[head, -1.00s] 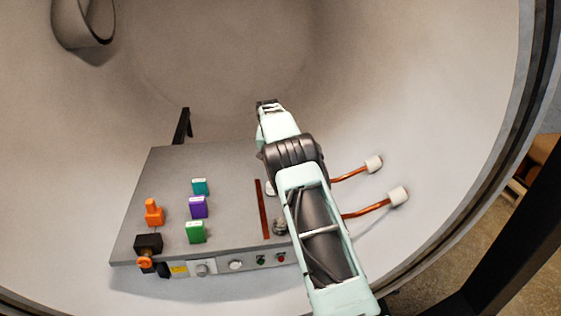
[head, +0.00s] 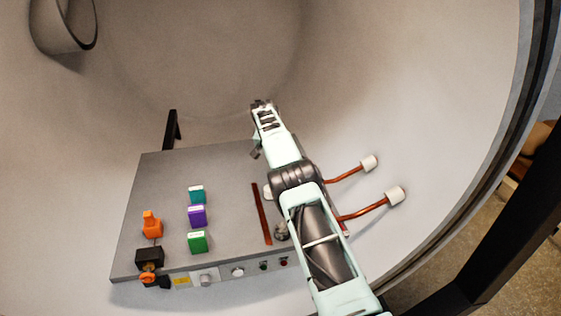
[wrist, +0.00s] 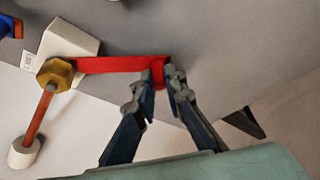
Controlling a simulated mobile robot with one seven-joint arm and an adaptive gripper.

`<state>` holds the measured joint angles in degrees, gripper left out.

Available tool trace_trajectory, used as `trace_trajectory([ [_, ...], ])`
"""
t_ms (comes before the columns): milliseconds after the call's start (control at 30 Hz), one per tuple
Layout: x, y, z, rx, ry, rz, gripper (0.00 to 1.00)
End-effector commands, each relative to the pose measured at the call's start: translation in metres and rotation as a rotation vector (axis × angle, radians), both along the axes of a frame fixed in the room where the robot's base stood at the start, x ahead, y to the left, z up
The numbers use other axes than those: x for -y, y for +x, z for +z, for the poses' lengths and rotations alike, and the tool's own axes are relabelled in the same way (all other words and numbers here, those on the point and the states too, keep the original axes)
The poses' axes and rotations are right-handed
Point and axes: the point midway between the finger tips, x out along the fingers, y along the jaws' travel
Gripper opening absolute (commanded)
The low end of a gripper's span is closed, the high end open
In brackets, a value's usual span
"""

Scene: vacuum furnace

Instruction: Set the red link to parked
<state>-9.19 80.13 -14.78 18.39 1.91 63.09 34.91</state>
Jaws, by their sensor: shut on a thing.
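The red link (wrist: 110,65) is a flat red bar in the wrist view. Its left end sits at a brass hex nut (wrist: 56,75) beside a white block (wrist: 72,38). Its right end has a red tab that lies between the fingertips of my gripper (wrist: 161,82). My gripper is shut on this tab. In the head view my arm covers most of the link, and the fingertips cannot be made out clearly there.
A copper rod (wrist: 37,118) runs from the nut to a white insulator (wrist: 24,152). The grey platform (head: 225,170) carries teal (head: 196,195), purple (head: 197,216) and green (head: 198,242) blocks and an orange part (head: 152,224). The curved chamber wall surrounds it.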

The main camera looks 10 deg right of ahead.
Motion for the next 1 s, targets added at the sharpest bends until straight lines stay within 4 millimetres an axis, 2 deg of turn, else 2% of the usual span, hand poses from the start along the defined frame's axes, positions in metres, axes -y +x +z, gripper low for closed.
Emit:
trace_trajectory([
  [467,-0.0019,-0.0002,-0.0001,-0.001,0.000,0.000,0.00],
  [500,-0.0019,-0.0002,-0.0001,-0.001,0.000,0.000,0.14],
  [633,-0.0019,-0.0001,-0.0001,-0.001,0.000,-0.001,0.28],
  [1000,-0.0025,-0.0002,0.0028,0.001,0.000,0.000,0.28],
])
